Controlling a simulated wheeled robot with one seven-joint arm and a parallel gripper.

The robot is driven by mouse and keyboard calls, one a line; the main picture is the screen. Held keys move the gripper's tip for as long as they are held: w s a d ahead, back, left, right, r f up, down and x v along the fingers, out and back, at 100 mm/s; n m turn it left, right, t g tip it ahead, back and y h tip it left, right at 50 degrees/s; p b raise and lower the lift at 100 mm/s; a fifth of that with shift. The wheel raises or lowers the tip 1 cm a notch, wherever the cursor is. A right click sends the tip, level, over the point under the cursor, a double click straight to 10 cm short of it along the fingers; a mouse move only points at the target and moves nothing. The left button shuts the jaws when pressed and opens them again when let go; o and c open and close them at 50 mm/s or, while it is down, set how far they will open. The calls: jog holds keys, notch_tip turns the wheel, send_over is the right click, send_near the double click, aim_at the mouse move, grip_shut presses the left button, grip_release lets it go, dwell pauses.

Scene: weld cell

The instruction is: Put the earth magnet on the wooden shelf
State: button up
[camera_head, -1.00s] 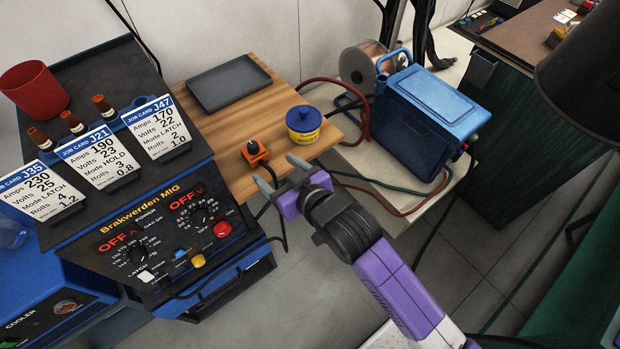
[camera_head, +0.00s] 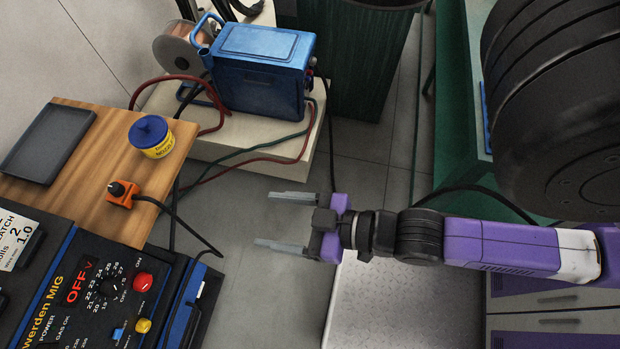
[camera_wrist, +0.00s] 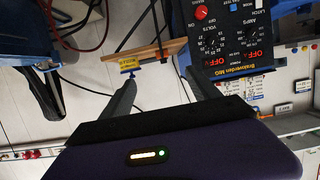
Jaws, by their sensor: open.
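An orange block with a black top and a black cable, which I take to be the earth magnet (camera_head: 122,193), sits on the front right part of the wooden shelf (camera_head: 92,205). Its cable runs off the shelf edge and hangs down to the right. My gripper (camera_head: 262,220) is open and empty, to the right of the shelf and clear of the magnet, its fingers pointing left. In the wrist view the shelf (camera_wrist: 158,52) shows upside down beyond my fingers (camera_wrist: 163,95); I cannot make out the magnet clearly there.
A yellow tub with a blue lid (camera_head: 151,138) and a dark tray (camera_head: 48,143) are also on the shelf. The welding machine (camera_head: 95,290) is at lower left. A blue wire feeder (camera_head: 258,70) stands on a pale bench with hoses. Grey floor lies between shelf and gripper.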

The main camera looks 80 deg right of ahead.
jog(key=s+r, duration=0.5)
jog(key=s, duration=0.1)
jog(key=shift+s, duration=0.4)
jog(key=shift+r, duration=0.1)
dwell(0.7)
